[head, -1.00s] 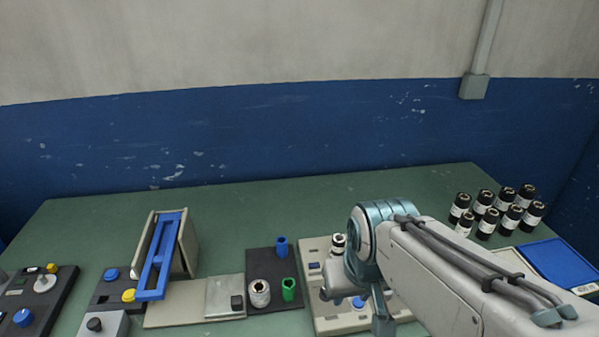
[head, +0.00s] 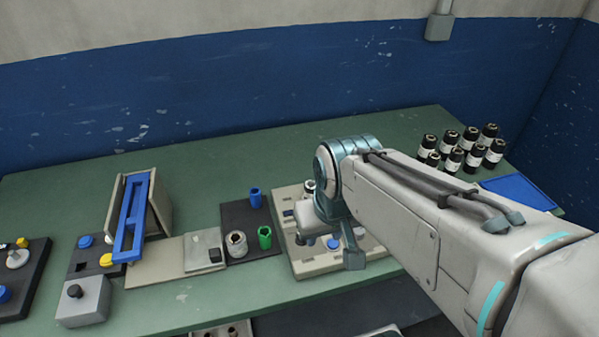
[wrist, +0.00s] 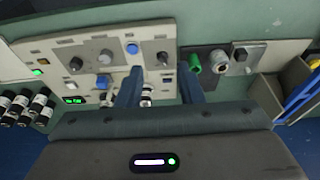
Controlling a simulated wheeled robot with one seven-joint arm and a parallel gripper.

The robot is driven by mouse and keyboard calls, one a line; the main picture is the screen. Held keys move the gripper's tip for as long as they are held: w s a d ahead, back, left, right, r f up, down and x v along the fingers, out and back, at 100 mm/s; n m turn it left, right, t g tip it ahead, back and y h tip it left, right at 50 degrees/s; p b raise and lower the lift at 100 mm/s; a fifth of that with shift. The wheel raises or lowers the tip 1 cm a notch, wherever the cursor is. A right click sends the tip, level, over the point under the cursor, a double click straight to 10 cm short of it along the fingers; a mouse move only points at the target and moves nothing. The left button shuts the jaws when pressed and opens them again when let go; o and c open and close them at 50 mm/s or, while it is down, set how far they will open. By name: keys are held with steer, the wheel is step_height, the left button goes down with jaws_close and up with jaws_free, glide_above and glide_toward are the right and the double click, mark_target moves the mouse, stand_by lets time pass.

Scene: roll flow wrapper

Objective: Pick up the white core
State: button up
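The white core (head: 237,243) is a short, pale ring-like cylinder standing on a dark mat (head: 236,214). The green core (head: 264,237) is close on its right and the blue core (head: 255,197) stands behind. In the wrist view the white core (wrist: 219,61) is upper right of centre, beside the green core (wrist: 194,64); the blue core cannot be made out there. My gripper (wrist: 160,84) is open, its two fingers spread with nothing held between them. It hangs over the pale control panel, to the right of the white core in the head view.
The pale panel (head: 310,264) with knobs and buttons is right of the mat. A plate with a dark knob (head: 204,251) and a blue-framed stand (head: 134,215) are left. Several dark bottles (head: 452,160) and a blue tray (head: 519,192) are far right. The table's back is clear.

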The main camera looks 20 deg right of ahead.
steer(key=shift+o, duration=0.3)
steer(key=o, duration=0.5)
steer(key=m+g, duration=0.3)
steer(key=m, duration=1.3)
glide_above(311, 186)
step_height(311, 186, down, 3)
steer(key=f, duration=0.5)
steer(key=a+f, duration=0.1)
steer(key=f, duration=0.2)
steer(key=shift+f+p, duration=0.25)
steer(key=shift+p, duration=0.05)
steer(key=shift+d+f+p, duration=0.25)
steer(key=shift+f+p, duration=0.1)
steer(key=shift+f, duration=1)
steer(key=shift+d+f+p, duration=0.25)
steer(key=shift+f+p, duration=0.05)
steer(key=shift+f, duration=1)
